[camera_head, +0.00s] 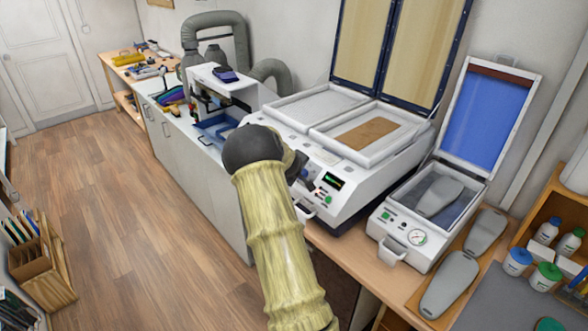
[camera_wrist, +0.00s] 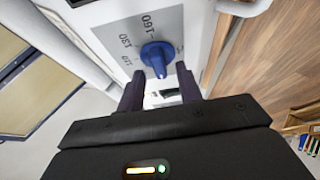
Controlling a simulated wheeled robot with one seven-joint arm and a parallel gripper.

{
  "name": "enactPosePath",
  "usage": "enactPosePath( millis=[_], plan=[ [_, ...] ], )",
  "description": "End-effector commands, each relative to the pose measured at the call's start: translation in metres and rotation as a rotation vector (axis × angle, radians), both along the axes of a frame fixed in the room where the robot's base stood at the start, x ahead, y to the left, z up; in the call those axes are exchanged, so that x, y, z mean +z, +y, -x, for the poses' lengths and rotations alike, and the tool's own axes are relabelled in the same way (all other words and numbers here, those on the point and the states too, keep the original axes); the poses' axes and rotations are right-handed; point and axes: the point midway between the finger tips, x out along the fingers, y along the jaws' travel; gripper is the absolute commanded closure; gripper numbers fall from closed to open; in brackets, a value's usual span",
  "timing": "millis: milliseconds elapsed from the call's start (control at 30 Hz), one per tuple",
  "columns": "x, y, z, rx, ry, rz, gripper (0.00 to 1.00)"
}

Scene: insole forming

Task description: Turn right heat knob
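A blue heat knob (camera_wrist: 157,53) sits on a grey dial plate (camera_wrist: 112,38) marked 110, 130 and 160 in the wrist view. My gripper (camera_wrist: 160,69) is open, with one dark finger on each side of the knob's near part. The fingertips appear apart from the knob, though exact contact is hard to tell. In the head view my gripper (camera_head: 301,165) is at the front panel of the white heating machine (camera_head: 345,205), left of its small display (camera_head: 333,180). My arm hides part of that panel.
A white press (camera_head: 408,255) with a raised blue lid stands to the right. A smaller white machine (camera_head: 218,90) with a hose stands to the left. The wooden floor (camera_head: 130,190) at left is open.

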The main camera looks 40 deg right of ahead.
Motion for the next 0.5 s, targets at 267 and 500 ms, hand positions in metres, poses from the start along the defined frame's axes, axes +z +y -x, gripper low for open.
enactPosePath(
  millis=[267,500],
  plan=[
    [0.018,0.017,0.014,0.000,-0.003,0.000,0.65],
    [0.042,0.037,0.030,0.002,-0.004,0.000,0.65]
  ],
)
